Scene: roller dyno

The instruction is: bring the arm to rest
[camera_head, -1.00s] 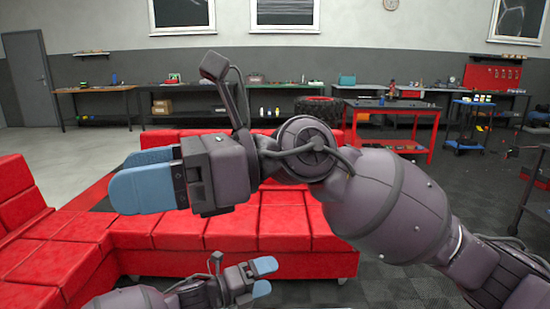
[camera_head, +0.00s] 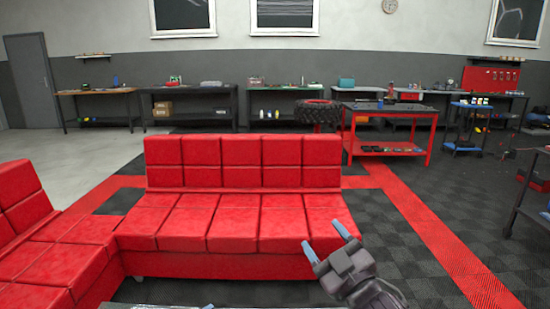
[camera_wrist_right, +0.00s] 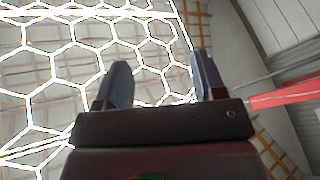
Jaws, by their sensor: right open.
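My right gripper (camera_head: 326,241) is low in the head view, in front of the right end of the red sofa. Its two blue fingers are apart, with nothing between them. In the right wrist view the gripper (camera_wrist_right: 160,82) also shows spread, empty fingers, facing up to the hexagonal ceiling lights (camera_wrist_right: 62,75). Of my left arm, only a thin dark sliver with a bit of blue seems to show at the bottom edge of the head view. Its fingers cannot be made out.
The red sofa (camera_head: 240,235) fills the middle and left front. A red worktable (camera_head: 390,108), a tire (camera_head: 318,111) and a blue cart (camera_head: 466,125) stand farther back. A dark cart (camera_head: 530,205) stands at the right edge. The checkered floor (camera_head: 425,235) right of the sofa is clear.

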